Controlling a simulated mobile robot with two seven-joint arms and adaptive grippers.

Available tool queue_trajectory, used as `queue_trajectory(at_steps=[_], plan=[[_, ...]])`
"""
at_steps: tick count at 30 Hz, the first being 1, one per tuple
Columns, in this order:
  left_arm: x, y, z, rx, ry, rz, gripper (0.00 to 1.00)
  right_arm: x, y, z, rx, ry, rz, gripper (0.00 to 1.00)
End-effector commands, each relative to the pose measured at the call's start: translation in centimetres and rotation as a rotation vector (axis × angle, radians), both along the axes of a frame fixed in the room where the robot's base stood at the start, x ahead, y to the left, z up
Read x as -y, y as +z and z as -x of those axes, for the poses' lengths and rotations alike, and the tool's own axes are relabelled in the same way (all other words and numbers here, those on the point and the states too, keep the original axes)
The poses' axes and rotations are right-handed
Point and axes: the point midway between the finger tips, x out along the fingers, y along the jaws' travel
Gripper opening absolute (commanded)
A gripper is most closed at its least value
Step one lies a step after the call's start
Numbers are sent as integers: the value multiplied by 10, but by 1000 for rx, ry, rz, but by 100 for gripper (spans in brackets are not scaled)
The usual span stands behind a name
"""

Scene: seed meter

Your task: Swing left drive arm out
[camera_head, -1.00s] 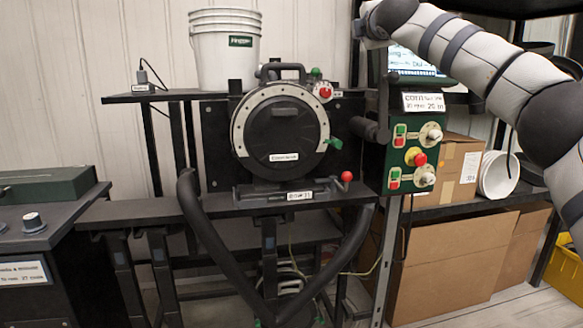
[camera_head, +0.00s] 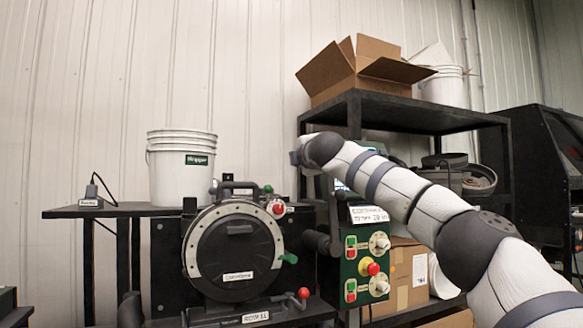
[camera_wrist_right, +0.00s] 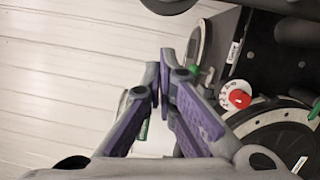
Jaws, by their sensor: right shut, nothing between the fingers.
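The seed meter (camera_head: 235,255) is a round black housing with a pale ring, a red knob (camera_head: 278,208) and a green latch (camera_head: 289,258). In the head view, the top of a thick black curved tube (camera_head: 130,310), which looks like the left drive arm, shows at the lower left; the rest is below the frame. My right arm reaches across from the lower right, its gripper hidden behind it. In the right wrist view, my right gripper (camera_wrist_right: 159,75) is shut and empty, apart from the meter (camera_wrist_right: 270,130) and its red knob (camera_wrist_right: 237,97). My left gripper is out of view.
A white bucket (camera_head: 182,168) stands on the shelf (camera_head: 110,211) left of the meter. A green control box (camera_head: 367,262) is at its right, under my arm. A black rack (camera_head: 420,115) with an open cardboard box (camera_head: 360,72) stands behind. The wall area above the meter is clear.

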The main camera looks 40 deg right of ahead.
Motion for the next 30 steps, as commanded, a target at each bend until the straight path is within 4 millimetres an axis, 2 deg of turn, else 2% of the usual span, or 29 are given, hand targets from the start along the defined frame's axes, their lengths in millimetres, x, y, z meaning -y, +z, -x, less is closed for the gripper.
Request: queue_trajectory(at_steps=[1,6,12,15,21,30], plan=[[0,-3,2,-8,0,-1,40,-1,-5,-3,-4,2,0,0],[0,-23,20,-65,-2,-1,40,-19,-14,28,-7,8,2,0],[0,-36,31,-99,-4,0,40,-40,-12,66,-5,7,4,0],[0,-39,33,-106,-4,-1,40,-46,-11,78,-4,8,2,0],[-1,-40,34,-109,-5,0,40,-49,-8,87,-1,7,2,0],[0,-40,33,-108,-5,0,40,-50,-8,86,-1,7,2,0]])
